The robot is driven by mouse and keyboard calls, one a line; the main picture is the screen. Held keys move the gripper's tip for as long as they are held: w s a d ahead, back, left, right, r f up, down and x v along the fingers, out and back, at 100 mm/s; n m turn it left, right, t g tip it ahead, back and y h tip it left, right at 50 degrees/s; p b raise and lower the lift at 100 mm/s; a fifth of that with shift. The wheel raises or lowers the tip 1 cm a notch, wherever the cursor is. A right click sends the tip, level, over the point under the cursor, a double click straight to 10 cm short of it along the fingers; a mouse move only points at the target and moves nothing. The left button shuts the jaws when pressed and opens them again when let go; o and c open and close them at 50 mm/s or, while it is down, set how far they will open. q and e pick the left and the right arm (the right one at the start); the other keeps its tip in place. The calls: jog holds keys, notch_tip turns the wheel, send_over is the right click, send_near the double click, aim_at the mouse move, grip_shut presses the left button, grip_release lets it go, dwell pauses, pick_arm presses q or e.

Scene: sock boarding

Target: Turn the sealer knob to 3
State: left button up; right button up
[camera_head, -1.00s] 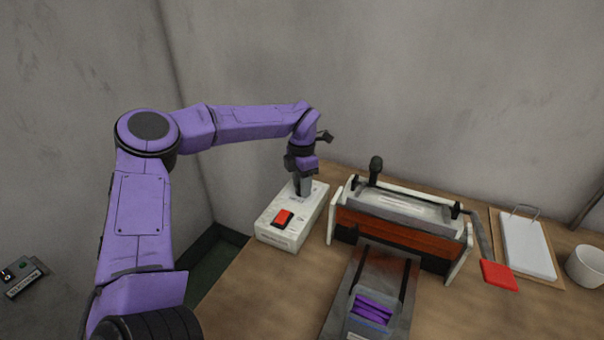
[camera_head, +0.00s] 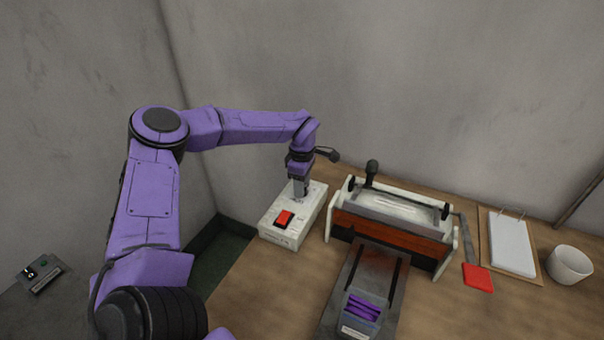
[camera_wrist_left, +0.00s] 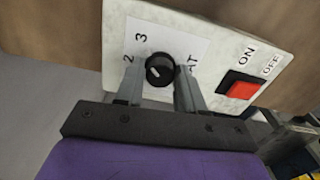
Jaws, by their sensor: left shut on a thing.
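The sealer knob (camera_wrist_left: 160,69) is round and black, with a light pointer mark, on the white control box. In the left wrist view the box panel (camera_wrist_left: 205,28) shows the digits 2 and 3 left of the knob and part of a word to its right. The mark seems to lean toward the upper left; the exact setting is unclear. My left gripper (camera_head: 299,194) points down at the far end of the box (camera_head: 275,228). Its fingers are shut on the knob, one each side. The head view hides the knob behind them. My right gripper is out of view.
A red ON/OFF switch (camera_head: 284,219) sits on the box's near end. The sealer (camera_head: 388,232) stands right of the box, with a red-ended lever (camera_head: 478,277). A pad (camera_head: 511,245) and white cup (camera_head: 569,264) are farther right. Bare tabletop (camera_head: 262,290) lies in front of the box.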

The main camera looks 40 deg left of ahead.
pick_arm(q)
jog(key=shift+r+m, duration=0.1)
jog(key=shift+m, duration=0.4)
jog(key=o, duration=1)
notch_tip(320, 180, up, 10)
jog(key=shift+r+b, duration=0.25)
jog(key=shift+b, duration=0.3)
jog(key=shift+f, duration=0.1)
